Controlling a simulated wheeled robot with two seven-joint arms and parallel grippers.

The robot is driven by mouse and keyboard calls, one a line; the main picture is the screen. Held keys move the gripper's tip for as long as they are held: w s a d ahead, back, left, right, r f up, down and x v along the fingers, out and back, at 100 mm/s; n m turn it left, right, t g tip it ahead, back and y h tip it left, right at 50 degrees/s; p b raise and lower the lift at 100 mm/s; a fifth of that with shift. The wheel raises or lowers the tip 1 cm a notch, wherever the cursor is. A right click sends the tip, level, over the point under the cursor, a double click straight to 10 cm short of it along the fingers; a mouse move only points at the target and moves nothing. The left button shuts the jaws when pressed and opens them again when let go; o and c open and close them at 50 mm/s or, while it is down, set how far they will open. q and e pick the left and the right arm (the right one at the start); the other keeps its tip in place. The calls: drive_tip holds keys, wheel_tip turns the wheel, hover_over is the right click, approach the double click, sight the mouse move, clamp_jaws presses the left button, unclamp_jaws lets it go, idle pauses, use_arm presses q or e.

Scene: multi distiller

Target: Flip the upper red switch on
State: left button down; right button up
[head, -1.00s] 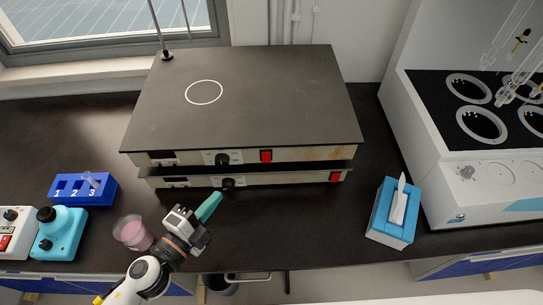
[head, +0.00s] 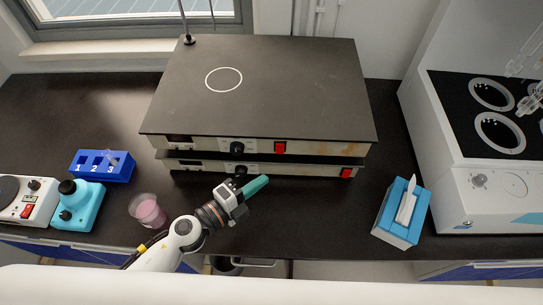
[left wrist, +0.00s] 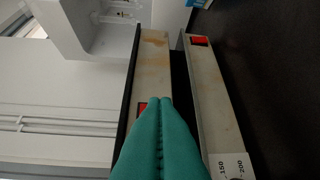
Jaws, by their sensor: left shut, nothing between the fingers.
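Two flat hot plates are stacked on the dark bench. The upper red switch (head: 280,147) is on the front of the upper plate (head: 325,150), right of its black knob (head: 238,147). The lower red switch (head: 346,172) is further right on the lower plate. My left gripper (head: 264,181) is shut and empty, in front of the lower plate, below and a little left of the upper switch. In the left wrist view the green fingers (left wrist: 160,102) partly cover the upper switch (left wrist: 142,108); the lower switch (left wrist: 199,41) shows clear. I cannot tell the switch positions.
A pink-filled beaker (head: 148,210) stands left of my left arm. A blue tube rack (head: 103,166) and a turquoise device (head: 77,205) are further left. A blue tissue box (head: 402,212) stands right. The bench between gripper and tissue box is clear.

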sight(282, 153)
use_arm(q)
drive_tip(key=w+d, duration=0.1)
drive_tip(key=w, duration=0.1)
drive_tip(key=w+d, duration=0.1)
drive_tip(key=w, duration=0.1)
drive_tip(key=w+d+f, duration=0.1)
drive_tip(key=w, duration=0.2)
drive_tip(key=shift+p, duration=0.3)
drive_tip(key=shift+w+f+b, duration=0.2)
drive_tip(key=shift+f+b, duration=0.2)
drive_tip(key=shift+b, duration=0.7)
drive_tip(key=shift+r+p, duration=0.3)
drive_tip(key=shift+r, duration=0.1)
